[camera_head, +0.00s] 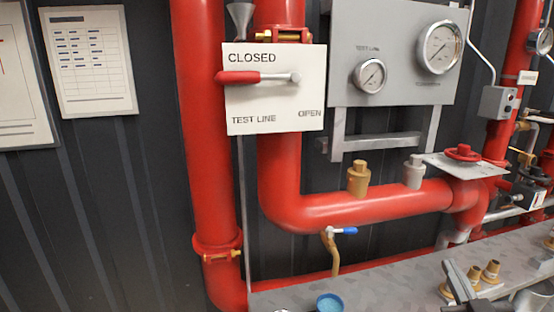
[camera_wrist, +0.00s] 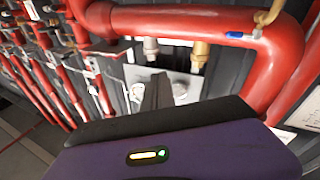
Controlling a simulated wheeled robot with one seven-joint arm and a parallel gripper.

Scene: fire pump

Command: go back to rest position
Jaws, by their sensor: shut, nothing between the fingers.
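My gripper (camera_wrist: 157,92) shows in the wrist view as a dark finger shape beyond the purple wrist housing (camera_wrist: 180,155). It is shut and holds nothing. It points toward the red pipework and touches nothing that I can see. In the head view I cannot clearly make out my gripper; a dark grey shape at the bottom right may be part of my arm.
A red test line lever (camera_head: 252,77) lies level on its white plate (camera_head: 275,120). Two gauges (camera_head: 438,47) sit on a grey panel. A blue-handled valve (camera_head: 342,231) hangs under the red pipe (camera_head: 350,211). Brass fittings (camera_head: 490,271) stand on the grey ledge (camera_head: 390,268).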

